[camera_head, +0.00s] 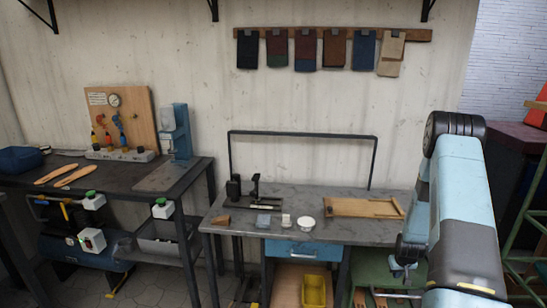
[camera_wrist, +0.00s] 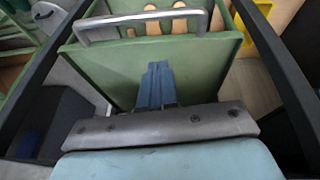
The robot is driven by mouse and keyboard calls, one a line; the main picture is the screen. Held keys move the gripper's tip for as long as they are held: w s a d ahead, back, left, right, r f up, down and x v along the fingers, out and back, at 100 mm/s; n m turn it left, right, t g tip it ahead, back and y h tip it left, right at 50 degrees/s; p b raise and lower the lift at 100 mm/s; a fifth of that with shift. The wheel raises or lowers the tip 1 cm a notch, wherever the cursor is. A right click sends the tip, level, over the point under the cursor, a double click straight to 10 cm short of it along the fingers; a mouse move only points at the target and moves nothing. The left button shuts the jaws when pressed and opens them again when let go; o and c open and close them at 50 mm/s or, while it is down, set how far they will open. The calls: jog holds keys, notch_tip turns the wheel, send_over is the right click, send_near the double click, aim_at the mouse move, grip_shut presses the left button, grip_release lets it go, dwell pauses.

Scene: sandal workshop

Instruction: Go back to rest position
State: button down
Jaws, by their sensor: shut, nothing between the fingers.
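My gripper (camera_wrist: 157,85) shows in the wrist view with its blue fingers together and nothing between them. It is over a green tray-like piece (camera_wrist: 110,75) with a grey metal handle (camera_wrist: 140,20). Tan slender pieces (camera_wrist: 178,22) show behind the handle. In the head view my light-blue arm reaches down on the right side, in front of the green piece (camera_head: 372,272). The fingertips cannot be made out clearly there. I cannot tell whether the fingers touch the green piece.
A grey workbench (camera_head: 250,232) with small tools and a wooden tray (camera_head: 365,208) stands in the middle. A yellow bin (camera_head: 314,290) is below it. A dark bench (camera_head: 120,178) stands at left. A green frame (camera_head: 520,215) is at far right, close to my arm.

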jog(key=a+r, duration=0.3)
jog(key=r, duration=0.7)
jog(key=a+r, duration=0.3)
jog(key=r, duration=0.8)
jog(key=s+a+r, duration=0.3)
jog(key=a+r, duration=0.1)
jog(key=r, duration=0.5)
jog(key=s+a+r, duration=0.3)
jog(key=r, duration=0.5)
jog(key=s+a+r+t, duration=0.1)
jog(key=s+a+r, duration=0.7)
jog(key=s+r, duration=0.55)
jog(key=s+a+r, duration=0.1)
jog(key=s+a, duration=0.1)
jog(key=s, duration=0.6)
jog(key=s+a+r+y, duration=0.1)
jog(key=s+a+r, duration=0.1)
jog(key=s, duration=0.5)
jog(key=shift+s+a+n+t, duration=0.3)
jog(key=shift+s+t, duration=0.1)
